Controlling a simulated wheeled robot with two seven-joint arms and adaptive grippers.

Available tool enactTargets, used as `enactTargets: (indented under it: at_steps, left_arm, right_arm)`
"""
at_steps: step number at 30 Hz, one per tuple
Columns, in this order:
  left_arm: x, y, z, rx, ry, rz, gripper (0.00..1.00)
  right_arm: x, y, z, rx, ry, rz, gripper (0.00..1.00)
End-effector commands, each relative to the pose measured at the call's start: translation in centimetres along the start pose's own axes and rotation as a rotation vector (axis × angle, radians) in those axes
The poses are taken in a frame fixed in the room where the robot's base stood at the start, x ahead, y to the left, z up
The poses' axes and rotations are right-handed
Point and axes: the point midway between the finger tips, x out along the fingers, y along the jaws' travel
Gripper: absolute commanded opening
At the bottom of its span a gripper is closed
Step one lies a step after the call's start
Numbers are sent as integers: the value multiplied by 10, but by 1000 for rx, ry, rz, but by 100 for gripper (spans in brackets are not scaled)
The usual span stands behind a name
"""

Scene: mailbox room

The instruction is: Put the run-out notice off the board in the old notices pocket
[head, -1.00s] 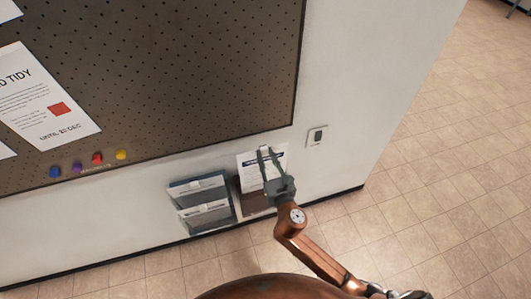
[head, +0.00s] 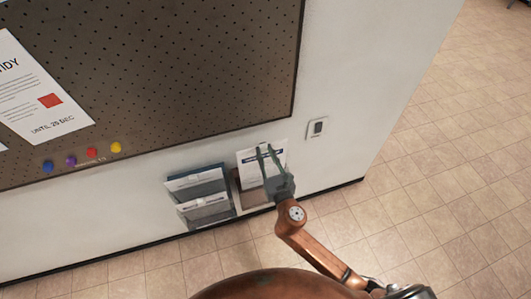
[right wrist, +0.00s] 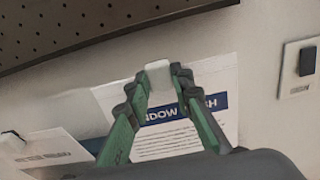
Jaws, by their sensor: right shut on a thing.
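The white notice with a blue band (head: 246,166), lettered partly "NDOW" and "SH", is below the board, upright against the wall. It also shows in the right wrist view (right wrist: 183,137). My right gripper (head: 265,150) is shut on it near its top edge; a small white piece sits between the fingertips (right wrist: 155,82). The notice's lower end is at the brownish pocket (head: 254,197); whether it is inside or in front is unclear. The pegboard (head: 215,70) bears a white "TIDY" notice (head: 38,90) marked "UNTIL 20 DEC". My left gripper is not in view.
A grey rack with leaflets (head: 182,190) stands just left of the brownish pocket. Blue, purple, red and yellow pins (head: 91,153) sit along the board's lower edge. A wall switch (head: 317,128) is to the right. Open tiled floor (head: 440,150) lies beyond the wall's corner.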

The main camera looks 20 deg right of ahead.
Motion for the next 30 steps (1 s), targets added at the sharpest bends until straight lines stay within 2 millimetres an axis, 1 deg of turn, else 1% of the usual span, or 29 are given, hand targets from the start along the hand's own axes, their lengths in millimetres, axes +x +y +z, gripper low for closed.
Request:
enactTargets:
  at_steps: [2,3,11,19,22,26,30]
  left_arm:
    - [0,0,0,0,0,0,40]
    - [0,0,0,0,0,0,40]
    - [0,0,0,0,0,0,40]
    - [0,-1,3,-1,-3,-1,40]
    - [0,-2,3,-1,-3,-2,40]
    - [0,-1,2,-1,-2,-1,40]
    - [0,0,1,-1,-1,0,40]
  right_arm:
    - [0,0,0,0,-1,0,0]
    - [0,0,0,0,-1,0,23]
    - [0,0,0,0,0,0,41]
    - [0,0,0,0,0,0,42]
    - [-6,0,-1,0,1,0,42]
    - [-24,-1,-1,-1,2,0,42]
    - [-54,0,-1,-1,3,0,42]
